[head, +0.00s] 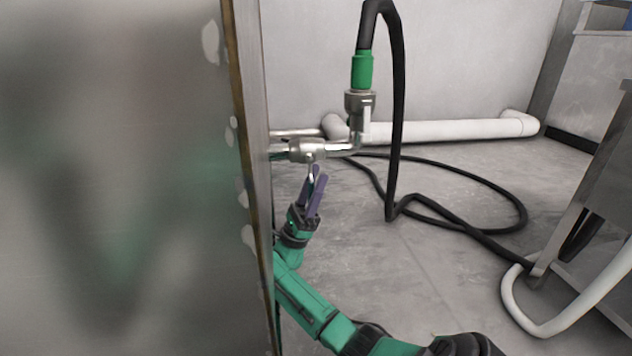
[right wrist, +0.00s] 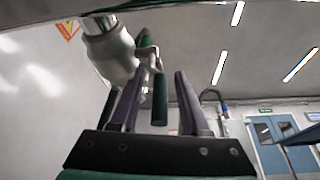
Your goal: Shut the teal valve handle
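The metal valve (head: 307,150) sits on a pipe coming out of the cabinet's edge in the head view, and its body (right wrist: 112,52) is large at upper left in the right wrist view. The teal handle (right wrist: 160,98) hangs from it on a metal stem. In the right wrist view the handle appears between the two fingers, with gaps on both sides. My right gripper (head: 315,176) is open, pointing up just below the valve. In the head view its purple fingers hide most of the handle. My left gripper is not in view.
A large metal cabinet panel (head: 120,180) fills the left, close beside my right arm. A black hose (head: 398,120) with a green collar (head: 362,70) rises from the pipe and loops over the floor. A white pipe (head: 450,131) runs along the wall.

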